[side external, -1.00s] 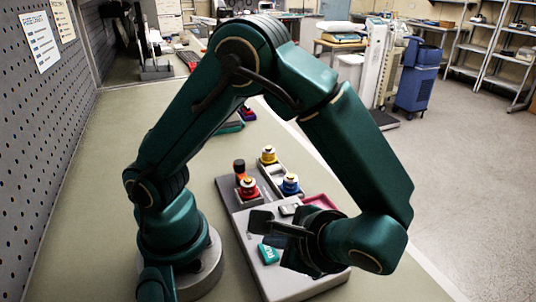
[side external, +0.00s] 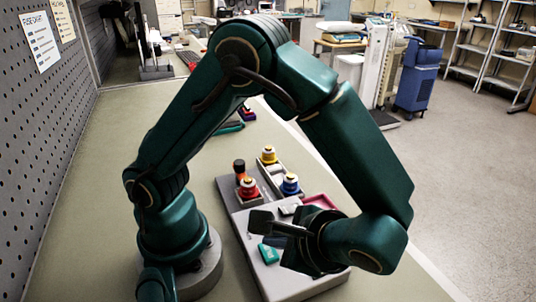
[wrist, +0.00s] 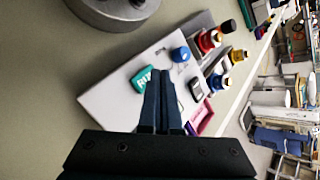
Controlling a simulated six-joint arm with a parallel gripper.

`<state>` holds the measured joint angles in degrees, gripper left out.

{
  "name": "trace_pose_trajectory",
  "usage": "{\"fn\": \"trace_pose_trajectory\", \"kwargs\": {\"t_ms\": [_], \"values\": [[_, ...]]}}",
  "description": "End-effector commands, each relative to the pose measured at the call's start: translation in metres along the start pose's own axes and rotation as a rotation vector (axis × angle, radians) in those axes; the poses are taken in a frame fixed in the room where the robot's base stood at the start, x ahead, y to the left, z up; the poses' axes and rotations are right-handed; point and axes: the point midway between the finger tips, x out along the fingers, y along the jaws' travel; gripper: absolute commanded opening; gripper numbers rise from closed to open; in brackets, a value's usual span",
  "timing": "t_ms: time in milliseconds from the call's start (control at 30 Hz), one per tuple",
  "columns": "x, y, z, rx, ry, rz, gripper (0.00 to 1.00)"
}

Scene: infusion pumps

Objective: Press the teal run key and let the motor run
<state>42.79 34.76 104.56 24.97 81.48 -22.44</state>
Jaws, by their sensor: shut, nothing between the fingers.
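The teal run key (side external: 268,254) sits on the pale top of a grey pump panel (side external: 262,284). In the wrist view the key (wrist: 145,77) bears white letters, partly cut off by my fingers. My gripper (wrist: 163,74) is shut and empty, its tips just right of the key in that view. In the side view my gripper (side external: 262,221) hangs over the panel beside the key. I cannot tell whether the tips touch the panel. A blue knob (wrist: 180,54) is on the panel just beyond the tips. I cannot see the motor.
A magenta tray (side external: 320,201) lies on the right. A pegboard wall (side external: 40,130) is at left; the bench between is clear.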

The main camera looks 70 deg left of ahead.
Motion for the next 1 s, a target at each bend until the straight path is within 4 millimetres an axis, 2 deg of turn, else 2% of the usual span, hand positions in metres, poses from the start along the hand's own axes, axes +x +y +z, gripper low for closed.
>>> {"fn": "trace_pose_trajectory", "kwargs": {"t_ms": [1000], "values": [[0.0069,0.0051,-0.0050,0.000,0.000,0.000,0.00]]}}
